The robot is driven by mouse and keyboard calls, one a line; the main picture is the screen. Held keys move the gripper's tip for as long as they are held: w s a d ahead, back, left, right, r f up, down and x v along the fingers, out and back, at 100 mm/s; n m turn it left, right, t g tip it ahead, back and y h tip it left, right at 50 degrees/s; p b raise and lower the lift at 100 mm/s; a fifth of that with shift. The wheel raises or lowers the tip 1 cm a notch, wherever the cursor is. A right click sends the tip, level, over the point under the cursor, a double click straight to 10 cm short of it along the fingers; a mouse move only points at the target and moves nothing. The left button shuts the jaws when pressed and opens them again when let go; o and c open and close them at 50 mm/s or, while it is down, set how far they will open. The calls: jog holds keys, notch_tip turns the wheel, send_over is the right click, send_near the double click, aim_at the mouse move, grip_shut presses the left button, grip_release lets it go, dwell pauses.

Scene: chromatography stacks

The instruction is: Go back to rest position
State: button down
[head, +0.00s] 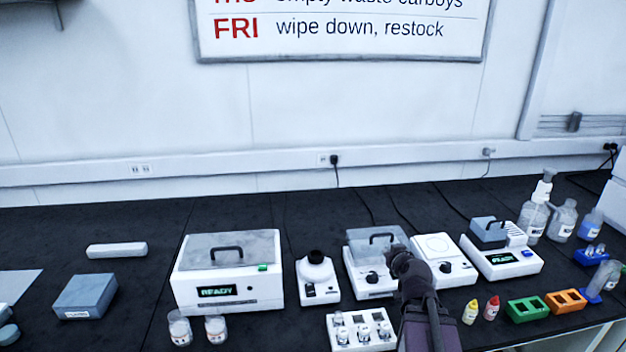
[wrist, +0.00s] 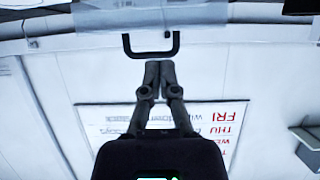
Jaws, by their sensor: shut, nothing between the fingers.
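My gripper (head: 398,256) shows in the head view as dark jointed parts at the end of my arm, in front of a white device (head: 372,285) with a clear grey lid (head: 366,245) and a dark handle. In the wrist view my gripper (wrist: 152,70) has both fingers together, with nothing between them. A black lid handle (wrist: 150,52) lies just beyond the fingertips there. I cannot tell whether they touch it. My arm hides part of the devices behind it.
A READY box device (head: 240,300) stands left, beside a small white device (head: 318,282). A white vial rack (head: 345,340) is close to my arm's left. Bottles (head: 470,312), green (head: 528,309) and orange (head: 566,302) racks stand right. The bench's left back is mostly clear.

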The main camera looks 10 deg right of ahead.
jog(key=s+a+g+p, duration=0.3)
jog(key=s+a+g, duration=0.1)
jog(key=s+a, duration=0.1)
jog(key=s+a+g+p, duration=0.3)
jog(key=s+a+g, duration=0.1)
jog(key=s+a, duration=0.1)
jog(key=s+a+f+g+p, duration=0.1)
jog(key=s+a+g+p, duration=0.2)
jog(key=s+a+g, duration=0.2)
jog(key=shift+a+p, duration=0.35)
jog(key=shift+a, duration=0.3)
jog(key=shift+w, duration=0.1)
dwell(1.1)
